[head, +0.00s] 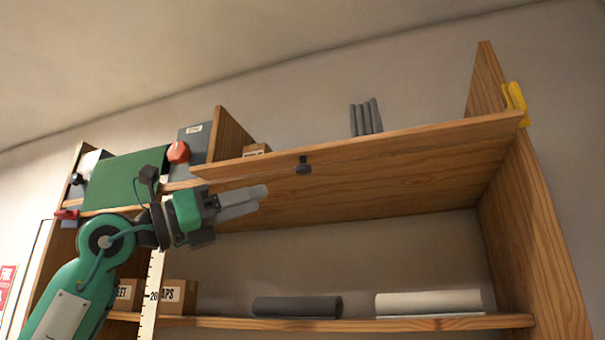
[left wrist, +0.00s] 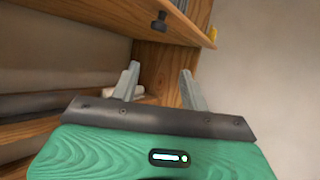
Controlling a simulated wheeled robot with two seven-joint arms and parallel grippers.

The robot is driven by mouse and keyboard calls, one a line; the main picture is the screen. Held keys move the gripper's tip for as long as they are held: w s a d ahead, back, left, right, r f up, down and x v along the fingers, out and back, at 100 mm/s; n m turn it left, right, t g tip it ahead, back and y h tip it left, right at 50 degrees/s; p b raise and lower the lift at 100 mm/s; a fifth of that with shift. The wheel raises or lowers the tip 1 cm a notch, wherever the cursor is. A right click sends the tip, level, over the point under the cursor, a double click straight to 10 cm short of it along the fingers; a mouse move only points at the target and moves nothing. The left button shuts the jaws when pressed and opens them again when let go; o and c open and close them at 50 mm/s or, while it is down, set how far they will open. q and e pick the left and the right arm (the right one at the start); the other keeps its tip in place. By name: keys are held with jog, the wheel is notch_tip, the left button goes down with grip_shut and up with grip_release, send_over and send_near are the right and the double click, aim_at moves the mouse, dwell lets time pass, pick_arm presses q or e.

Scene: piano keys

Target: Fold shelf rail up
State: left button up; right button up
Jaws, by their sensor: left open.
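A long wooden rail (head: 400,143) runs along the front edge of the upper shelf, with a small dark knob (head: 304,166) hanging near its left part. The knob (left wrist: 159,21) also shows at the top of the left wrist view, beyond my fingers. My left gripper (head: 255,201) is open and empty, below and left of the knob and apart from it. In the left wrist view my left gripper (left wrist: 160,85) has its two grey fingers spread with nothing between them. The rail's hinge cannot be made out. My right gripper is not in view.
Several dark upright books (head: 366,117) stand on the upper shelf. A yellow piece (head: 515,103) sits at the right upright. The lower shelf (head: 430,323) holds a dark roll (head: 297,307), a pale roll (head: 428,302) and boxes (head: 178,296). A green panel (head: 125,181) is at left.

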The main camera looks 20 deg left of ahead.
aim_at(299, 173)
pick_arm(q)
jog(key=shift+t+y, duration=0.6)
jog(key=shift+y, duration=0.1)
jog(key=w+d+r+p, duration=0.6)
jog(key=r, duration=0.1)
jog(key=shift+w+d+r, duration=0.15)
jog(key=shift+w+d, duration=0.05)
jog(key=shift+d, duration=0.2)
jog(key=shift+w+d+r, duration=0.1)
jog(key=shift+w+d, duration=0.25)
jog(key=c, duration=0.9)
